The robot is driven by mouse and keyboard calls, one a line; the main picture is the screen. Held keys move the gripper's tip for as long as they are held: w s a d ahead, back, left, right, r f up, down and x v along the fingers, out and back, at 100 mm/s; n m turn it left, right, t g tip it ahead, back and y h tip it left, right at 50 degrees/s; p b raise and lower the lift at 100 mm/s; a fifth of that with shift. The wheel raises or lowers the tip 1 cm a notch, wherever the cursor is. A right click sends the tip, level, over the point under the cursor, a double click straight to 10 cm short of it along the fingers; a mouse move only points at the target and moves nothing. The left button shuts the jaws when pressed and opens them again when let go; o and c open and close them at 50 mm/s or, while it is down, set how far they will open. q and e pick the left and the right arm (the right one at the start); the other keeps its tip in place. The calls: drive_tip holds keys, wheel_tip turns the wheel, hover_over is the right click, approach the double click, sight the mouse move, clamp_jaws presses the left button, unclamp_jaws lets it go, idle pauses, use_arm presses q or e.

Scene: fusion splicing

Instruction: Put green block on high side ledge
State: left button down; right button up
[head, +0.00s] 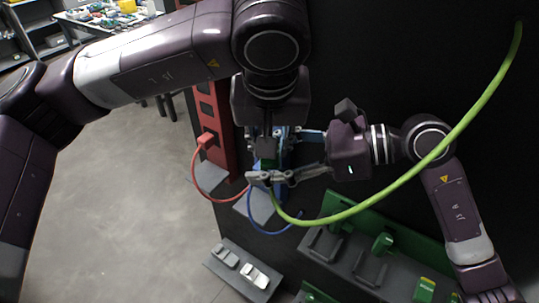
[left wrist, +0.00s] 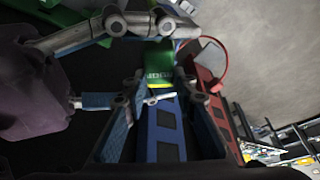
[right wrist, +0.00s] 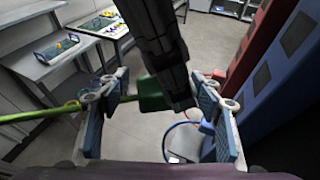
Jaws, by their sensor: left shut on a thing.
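The green block (head: 267,163), with a lighter label, hangs in the air in front of the blue column. It shows clearly in the left wrist view (left wrist: 157,75), and a green cable (head: 430,155) loops near it. My left gripper (left wrist: 162,98) reaches down from above and is shut on the block. My right gripper (right wrist: 163,92) comes in from the right in the head view. Its fingers are apart on either side of the block, with visible gaps. The head view hides much of the block behind the grippers. I cannot tell which surface is the high side ledge.
A red column (head: 222,150) holds a red plug (head: 207,140) with a red cable. A blue slotted column (left wrist: 165,135) stands beside it. Below are a green panel (head: 345,205), another green block (head: 383,243), and grey blocks (head: 255,275) on a dark shelf. Floor at left is clear.

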use_arm(q)
drive_tip(key=shift+w, duration=0.1)
use_arm(e)
drive_tip(key=shift+s, duration=0.15)
drive_tip(key=c, duration=0.9)
use_arm(q)
drive_tip(key=c, duration=1.5)
unclamp_jaws()
drive_tip(key=shift+c, duration=0.2)
use_arm(e)
drive_tip(key=shift+a, duration=0.1)
drive_tip(key=shift+c, duration=0.8)
use_arm(q)
drive_tip(key=shift+o, duration=0.2)
use_arm(e)
drive_tip(key=shift+s, duration=0.1)
use_arm(q)
drive_tip(key=shift+r, duration=0.15)
